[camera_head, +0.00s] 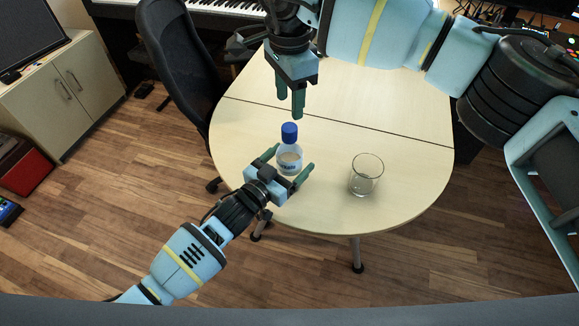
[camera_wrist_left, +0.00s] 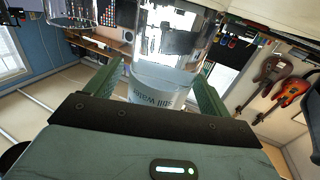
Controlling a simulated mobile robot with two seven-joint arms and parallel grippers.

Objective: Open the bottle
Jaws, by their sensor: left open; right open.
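A clear bottle (camera_head: 289,160) with a blue cap (camera_head: 289,132) stands upright on the light wooden table (camera_head: 390,130). My left gripper (camera_head: 288,161) is open, with its green fingers on either side of the bottle's body. In the left wrist view the bottle (camera_wrist_left: 160,85), with a "still water" label, shows between the open fingers of that gripper (camera_wrist_left: 160,92). My right gripper (camera_head: 290,106) is open and points down just above the cap, apart from it. The cap is on the bottle.
An empty glass (camera_head: 366,175) stands on the table to the right of the bottle. A black chair (camera_head: 178,62) is at the table's left edge. The table's rounded front edge is clear around the glass.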

